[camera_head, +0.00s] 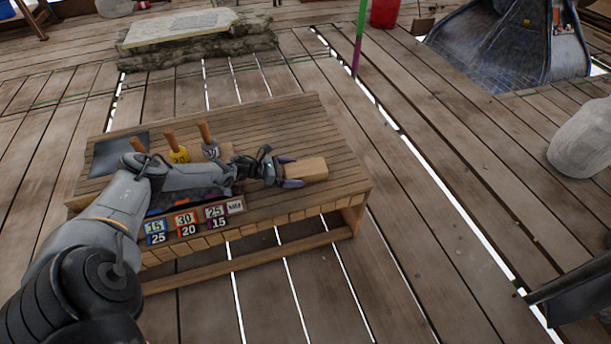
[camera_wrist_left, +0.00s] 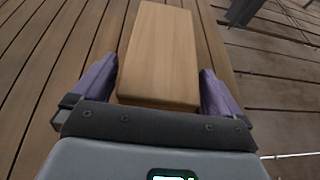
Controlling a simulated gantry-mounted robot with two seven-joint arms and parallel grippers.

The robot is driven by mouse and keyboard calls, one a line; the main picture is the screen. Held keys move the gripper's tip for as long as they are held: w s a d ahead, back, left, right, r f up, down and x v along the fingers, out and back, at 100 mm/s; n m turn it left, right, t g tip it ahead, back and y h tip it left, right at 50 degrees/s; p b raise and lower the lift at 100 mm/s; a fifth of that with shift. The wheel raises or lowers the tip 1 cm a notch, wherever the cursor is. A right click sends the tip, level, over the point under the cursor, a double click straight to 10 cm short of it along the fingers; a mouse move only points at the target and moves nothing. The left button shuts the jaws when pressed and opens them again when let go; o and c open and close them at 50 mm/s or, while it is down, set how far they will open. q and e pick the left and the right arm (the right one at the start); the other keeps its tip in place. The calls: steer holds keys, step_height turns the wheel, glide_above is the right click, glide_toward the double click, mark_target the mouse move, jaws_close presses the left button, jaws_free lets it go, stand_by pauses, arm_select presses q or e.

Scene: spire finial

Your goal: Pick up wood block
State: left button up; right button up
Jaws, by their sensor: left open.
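The wood block (camera_head: 305,168) is a plain light-brown rectangular block lying on the right part of the slatted wooden table (camera_head: 335,150). My left gripper (camera_head: 288,172) reaches it from the left, with its purple fingers on either side of the block's near end. In the left wrist view the block (camera_wrist_left: 160,55) lies between the two purple fingers (camera_wrist_left: 158,92), with a narrow gap visible at the right finger; contact at the left finger is hard to tell. The left gripper is open. My right gripper is not in view.
Several wooden-handled items, one yellow (camera_head: 177,153), stand at the table's back left by a dark flat panel (camera_head: 118,153). Number cards (camera_head: 186,222) hang at the front edge. The table's right corner is clear. A green and purple pole (camera_head: 359,40) stands behind the table.

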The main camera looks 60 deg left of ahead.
arm_select(q)
steer(key=shift+w+d+f, duration=0.2)
steer(key=shift+w+d, duration=0.05)
steer(key=shift+w, duration=0.35)
steer(key=shift+s+a, duration=0.1)
steer(key=shift+c, duration=0.3)
steer(key=shift+c, duration=1.3)
steer(key=c, duration=0.7)
steer(key=shift+r, duration=0.2)
